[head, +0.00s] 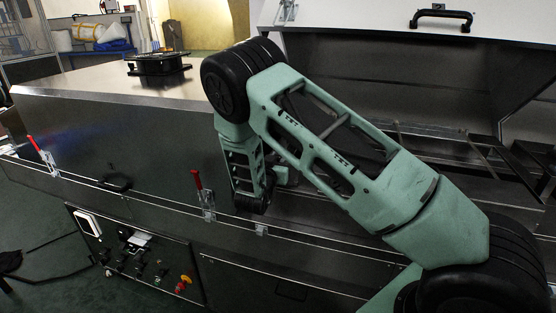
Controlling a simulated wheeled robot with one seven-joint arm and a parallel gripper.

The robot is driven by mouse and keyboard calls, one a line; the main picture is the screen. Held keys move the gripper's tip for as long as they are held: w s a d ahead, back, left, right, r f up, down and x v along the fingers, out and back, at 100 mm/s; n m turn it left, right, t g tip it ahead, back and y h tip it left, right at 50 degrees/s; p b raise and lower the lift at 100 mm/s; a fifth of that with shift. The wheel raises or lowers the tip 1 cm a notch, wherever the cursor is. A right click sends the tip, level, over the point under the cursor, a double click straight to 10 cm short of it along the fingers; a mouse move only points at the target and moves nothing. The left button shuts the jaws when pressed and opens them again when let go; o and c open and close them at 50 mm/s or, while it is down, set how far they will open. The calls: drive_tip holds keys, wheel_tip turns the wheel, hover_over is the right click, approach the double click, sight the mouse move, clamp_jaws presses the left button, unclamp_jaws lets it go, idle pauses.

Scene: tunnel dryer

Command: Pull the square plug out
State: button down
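No square plug can be made out for certain. A control panel (135,262) on the machine's lower front carries small dark fittings, a white label-like patch (140,239) and a white squarish unit (87,222) at its upper left; these are too small to identify surely. My green arm rises from the bottom right, bends at a black joint and hangs down in front of the machine. Its lower part ends in a dark wrist right of the panel and above it. The gripper's fingers do not show, and my own arm covers part of that area.
Two red-handled clamps (197,181) (36,144) stand along the machine's front ledge. An open lid with a black handle (441,18) rises at the right, over an open bay. A black fixture (158,62) sits on the metal top.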

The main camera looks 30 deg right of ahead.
sight(278, 156)
drive_tip(key=shift+r, duration=0.45)
idle(0.6)
drive_tip(key=shift+r+p, duration=0.6)
drive_tip(key=shift+r, duration=0.2)
drive_tip(key=shift+r, duration=0.1)
drive_tip(key=shift+r+p, duration=1.35)
drive_tip(key=shift+r, duration=0.85)
